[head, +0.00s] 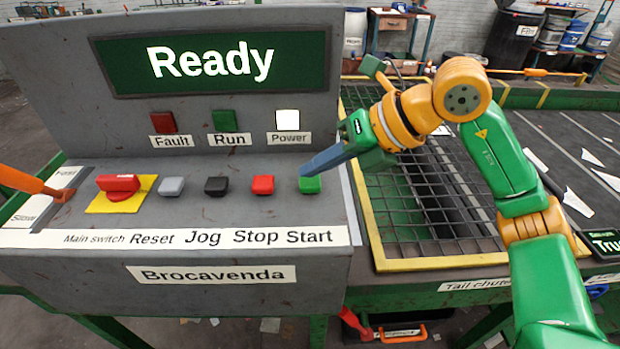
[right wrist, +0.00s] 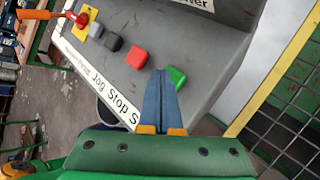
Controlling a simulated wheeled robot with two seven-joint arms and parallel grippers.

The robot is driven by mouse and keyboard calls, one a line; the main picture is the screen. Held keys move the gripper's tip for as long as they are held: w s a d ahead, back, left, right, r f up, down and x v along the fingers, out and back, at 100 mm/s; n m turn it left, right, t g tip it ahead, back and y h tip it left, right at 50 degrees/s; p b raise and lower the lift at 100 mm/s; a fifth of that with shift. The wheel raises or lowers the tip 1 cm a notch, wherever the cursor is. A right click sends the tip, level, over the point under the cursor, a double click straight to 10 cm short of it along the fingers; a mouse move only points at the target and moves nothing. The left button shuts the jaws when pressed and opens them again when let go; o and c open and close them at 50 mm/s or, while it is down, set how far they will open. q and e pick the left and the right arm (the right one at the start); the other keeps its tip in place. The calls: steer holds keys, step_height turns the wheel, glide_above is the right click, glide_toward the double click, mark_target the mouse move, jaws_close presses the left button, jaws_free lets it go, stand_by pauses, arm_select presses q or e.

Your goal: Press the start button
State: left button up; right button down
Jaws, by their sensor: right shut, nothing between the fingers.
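The green start button (head: 310,184) is at the right end of the button row on the grey control panel (head: 60,240), above the printed word Start. My right gripper (head: 306,168) is shut and empty, its blue fingertips just above and behind the button in the head view. In the right wrist view the shut fingers (right wrist: 162,75) point at the panel, with the green button (right wrist: 177,76) right beside the tips. I cannot tell whether the tips touch it. The display (head: 210,62) reads Ready. My left gripper is not in view.
Left of the start button are the red stop button (head: 263,185), black jog button (head: 216,186), grey reset button (head: 171,187) and red main switch (head: 118,185). The white Power lamp (head: 288,120) is bright. A yellow-framed grate (head: 440,262) lies right of the panel.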

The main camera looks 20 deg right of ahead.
mark_target(317, 183)
steer(key=shift+f+b, duration=0.45)
steer(key=shift+f, duration=0.1)
stand_by(0.6)
steer(key=shift+r+p, duration=0.95)
steer(key=shift+r, duration=0.05)
step_height(317, 183, up, 5)
steer(key=p, duration=0.5)
steer(key=shift+r, duration=0.1)
